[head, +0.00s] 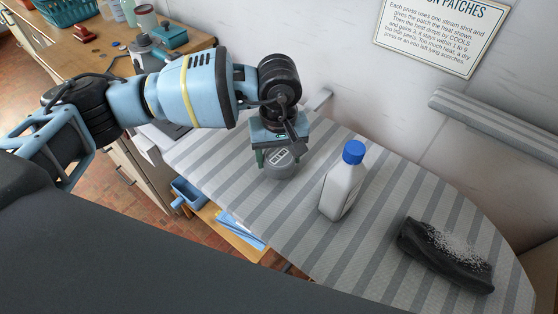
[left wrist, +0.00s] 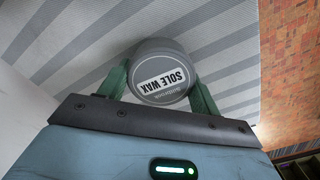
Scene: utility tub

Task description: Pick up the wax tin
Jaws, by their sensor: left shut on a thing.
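The wax tin (left wrist: 160,75) is a round grey tin with a white label reading "SOLE WAX" in the left wrist view. In the head view the tin (head: 284,163) shows below my left gripper (head: 272,152), over the striped ironing board. My left gripper (left wrist: 162,88) has its two green fingers on either side of the tin and is shut on it. I cannot tell whether the tin touches the board. My right gripper is not in view.
On the striped ironing board (head: 300,225) stand a white bottle with a blue cap (head: 342,182) and, further right, a dark object with whitish bristles or flecks (head: 447,255). A wooden counter (head: 75,60) holds several items.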

